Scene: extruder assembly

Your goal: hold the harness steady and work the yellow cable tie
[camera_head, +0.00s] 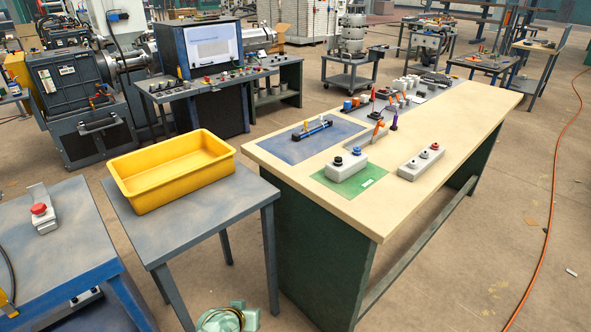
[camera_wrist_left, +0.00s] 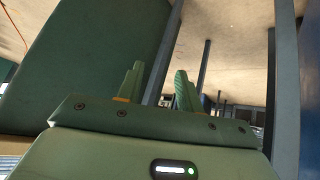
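The harness (camera_head: 317,131) appears as a short dark blue and black bundle lying on a blue mat (camera_head: 292,150) on the wooden workbench. A small yellow mark at it may be the cable tie (camera_head: 306,125); it is too small to tell its state. My left gripper (camera_wrist_left: 157,82) shows in the left wrist view with its two green fingers apart and nothing between them. It is below table height, facing a dark green panel and grey table legs, well away from the harness. My right gripper is not in view.
On the workbench (camera_head: 433,188) stand a grey button box (camera_head: 346,168) on a green mat, a second button box (camera_head: 421,162) and several small parts. A yellow bin (camera_head: 172,178) sits on a grey table (camera_head: 218,203) to the left. An orange cable (camera_head: 555,190) crosses the floor.

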